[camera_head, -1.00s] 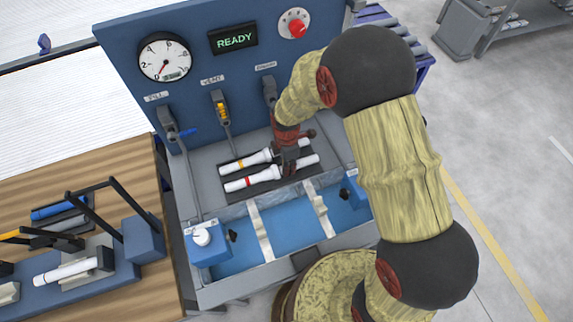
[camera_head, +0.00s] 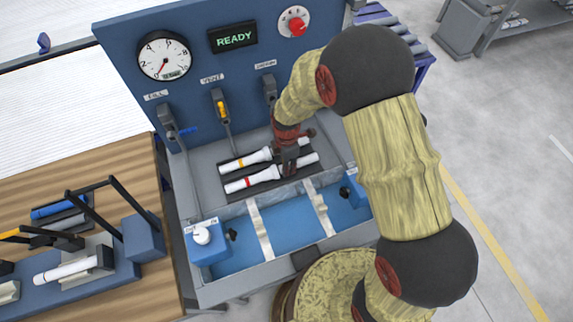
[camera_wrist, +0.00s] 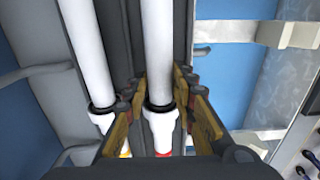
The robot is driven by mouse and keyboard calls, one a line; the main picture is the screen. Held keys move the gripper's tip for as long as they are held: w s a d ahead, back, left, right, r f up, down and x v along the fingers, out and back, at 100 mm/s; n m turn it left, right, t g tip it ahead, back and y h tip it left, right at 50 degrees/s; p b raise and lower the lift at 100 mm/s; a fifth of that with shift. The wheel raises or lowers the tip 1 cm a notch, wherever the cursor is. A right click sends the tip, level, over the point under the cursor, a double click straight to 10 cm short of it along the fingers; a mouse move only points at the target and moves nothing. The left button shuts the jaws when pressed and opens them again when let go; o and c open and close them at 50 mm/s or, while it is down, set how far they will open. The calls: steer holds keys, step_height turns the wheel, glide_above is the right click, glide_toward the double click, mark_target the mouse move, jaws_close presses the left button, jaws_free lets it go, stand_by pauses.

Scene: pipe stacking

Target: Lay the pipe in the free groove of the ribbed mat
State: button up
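A white pipe with a red band (camera_head: 250,181) lies along the front of the dark ribbed mat (camera_head: 278,189), its right part partly covered by my gripper (camera_head: 290,170). In the wrist view, my gripper (camera_wrist: 160,78) has one finger on each side of this red-banded pipe (camera_wrist: 160,50), near its dark collar. The fingers sit very close to the pipe; I cannot tell whether they press on it. A second white pipe with a yellow band (camera_head: 250,160) lies parallel behind it on the mat. It also shows in the wrist view (camera_wrist: 85,50), left of the fingers.
A blue panel (camera_head: 205,60) with a gauge, a READY display and levers stands behind the mat. A blue trough (camera_head: 285,230) with pale cross-bars lies in front. A wooden bench (camera_head: 110,200) with a blue fixture and pipes is at the left.

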steer(key=o, duration=0.4)
steer(key=shift+r, duration=0.1)
step_height(320, 180, up, 12)
stand_by(0.6)
